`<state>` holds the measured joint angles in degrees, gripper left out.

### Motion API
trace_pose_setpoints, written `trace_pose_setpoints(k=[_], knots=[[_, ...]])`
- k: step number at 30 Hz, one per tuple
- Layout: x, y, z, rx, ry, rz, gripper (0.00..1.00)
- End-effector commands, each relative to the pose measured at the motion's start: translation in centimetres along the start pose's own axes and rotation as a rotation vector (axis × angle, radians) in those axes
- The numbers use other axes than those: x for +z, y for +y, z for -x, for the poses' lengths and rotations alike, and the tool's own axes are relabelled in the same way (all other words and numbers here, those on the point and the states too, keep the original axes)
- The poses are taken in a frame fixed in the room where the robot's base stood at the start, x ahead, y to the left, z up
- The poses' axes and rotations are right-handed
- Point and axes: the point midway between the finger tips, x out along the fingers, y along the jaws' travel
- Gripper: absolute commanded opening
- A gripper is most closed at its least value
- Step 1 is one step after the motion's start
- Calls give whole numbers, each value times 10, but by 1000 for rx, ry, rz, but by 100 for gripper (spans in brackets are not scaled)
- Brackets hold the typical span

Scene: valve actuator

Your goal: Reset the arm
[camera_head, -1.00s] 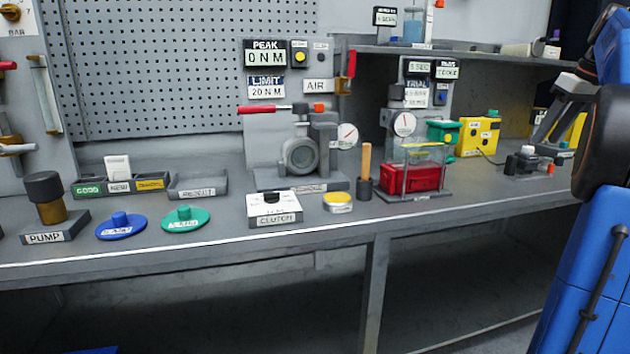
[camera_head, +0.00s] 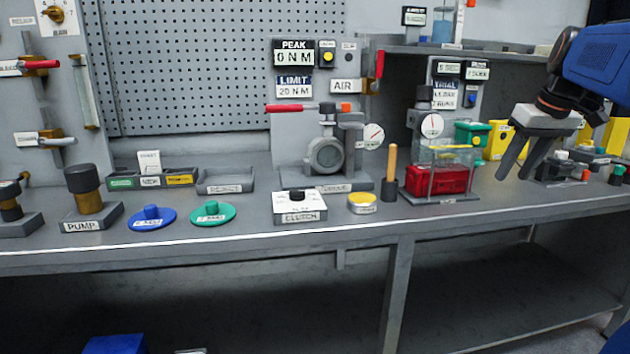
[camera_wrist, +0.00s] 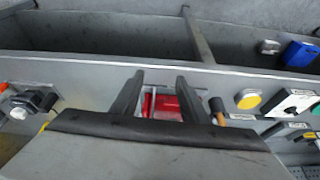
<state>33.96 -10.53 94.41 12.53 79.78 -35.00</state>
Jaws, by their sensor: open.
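My gripper (camera_head: 513,168) hangs in the air at the right of the head view, its two dark fingers apart with nothing between them. It points down and slightly left, in front of the right part of the bench (camera_head: 350,213). My blue upper link enters from the top right. In the wrist view the open fingers (camera_wrist: 160,76) reach over the bench, and a red box (camera_wrist: 165,105) shows between and beyond them. In the head view that red box (camera_head: 437,181) sits in a clear case, left of the gripper and apart from it.
Blue (camera_head: 152,217) and green discs (camera_head: 212,213) lie farther left. Small devices crowd the bench's right end.

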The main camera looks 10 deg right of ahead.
Motion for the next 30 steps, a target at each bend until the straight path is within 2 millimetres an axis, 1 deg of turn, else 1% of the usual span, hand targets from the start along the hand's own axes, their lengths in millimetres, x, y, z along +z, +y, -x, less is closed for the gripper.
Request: trace_pose_setpoints(k=[1,3,5,6,8,9,11,12,14,15,17,21,24,27,30], knots=[[12,-24,-7,1,-1,4,41],[28,-49,-18,5,-2,0,41],[42,-70,-28,8,-3,-3,41],[53,-84,-34,10,-3,-5,41],[70,-103,-44,14,-2,-8,41],[82,-115,-51,16,0,-9,41],[101,-132,-62,19,2,-10,41],[114,-142,-70,21,3,-10,41],[134,-157,-81,22,8,-11,41],[148,-166,-89,24,10,-10,41],[169,-179,-101,26,15,-10,41],[219,-204,-131,26,28,-6,41],[250,-215,-151,26,39,-3,41],[274,-222,-167,23,47,-2,41],[289,-226,-177,22,53,0,41]])
